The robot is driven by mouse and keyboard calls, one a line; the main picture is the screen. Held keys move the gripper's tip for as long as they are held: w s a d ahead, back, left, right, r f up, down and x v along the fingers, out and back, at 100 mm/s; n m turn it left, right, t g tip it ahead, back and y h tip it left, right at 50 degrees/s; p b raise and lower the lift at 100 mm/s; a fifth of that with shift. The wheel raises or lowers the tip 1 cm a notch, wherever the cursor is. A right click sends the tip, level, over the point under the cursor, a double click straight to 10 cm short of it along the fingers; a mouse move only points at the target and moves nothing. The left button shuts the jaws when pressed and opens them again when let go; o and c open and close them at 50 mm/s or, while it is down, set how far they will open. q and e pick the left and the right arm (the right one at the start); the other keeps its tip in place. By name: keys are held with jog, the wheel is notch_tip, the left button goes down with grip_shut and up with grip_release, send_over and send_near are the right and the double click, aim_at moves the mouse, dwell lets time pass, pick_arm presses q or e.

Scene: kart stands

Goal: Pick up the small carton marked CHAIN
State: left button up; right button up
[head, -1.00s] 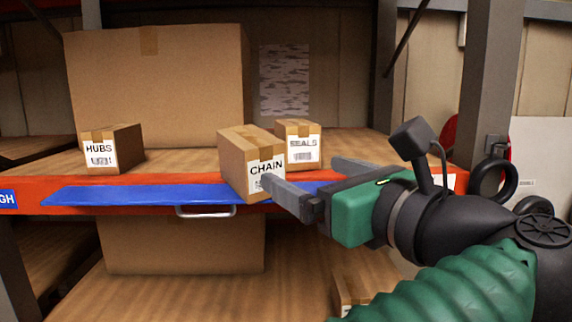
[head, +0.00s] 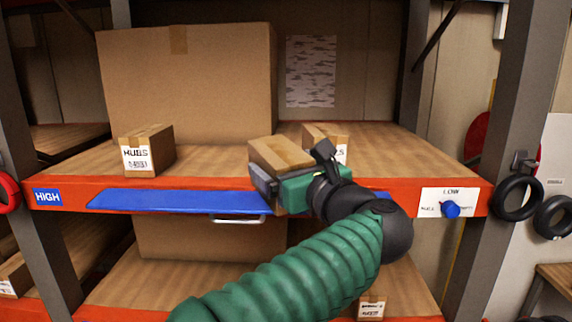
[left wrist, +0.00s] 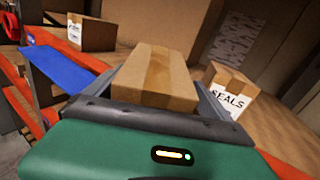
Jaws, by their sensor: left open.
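The small CHAIN carton (head: 283,153) is brown with a tape strip and sits at the front of the upper shelf, by the blue strip. Its marked face is hidden behind my gripper now; the name showed earlier. My left gripper (head: 284,184) is in front of it. In the left wrist view the carton (left wrist: 158,75) stands between the two open fingers (left wrist: 160,97), one along each side. I cannot tell whether either finger touches it. My right gripper is not in view.
The SEALS carton (left wrist: 228,92) stands close by, just right of the right finger. The HUBS carton (head: 147,150) stands farther left. A large box (head: 185,90) fills the back. The blue strip (head: 180,201) runs along the orange shelf edge (head: 410,203). Shelf space between HUBS and CHAIN is clear.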

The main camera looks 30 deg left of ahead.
pick_arm(q)
jog(key=shift+a+f, duration=0.15)
jog(key=shift+a, duration=0.7)
jog(key=c, duration=0.6)
jog(key=shift+a, duration=0.25)
jog(key=c, duration=0.4)
jog(key=shift+d, duration=0.5)
jog(key=c, duration=1)
jog(key=shift+d, duration=0.15)
jog(key=shift+r, duration=0.2)
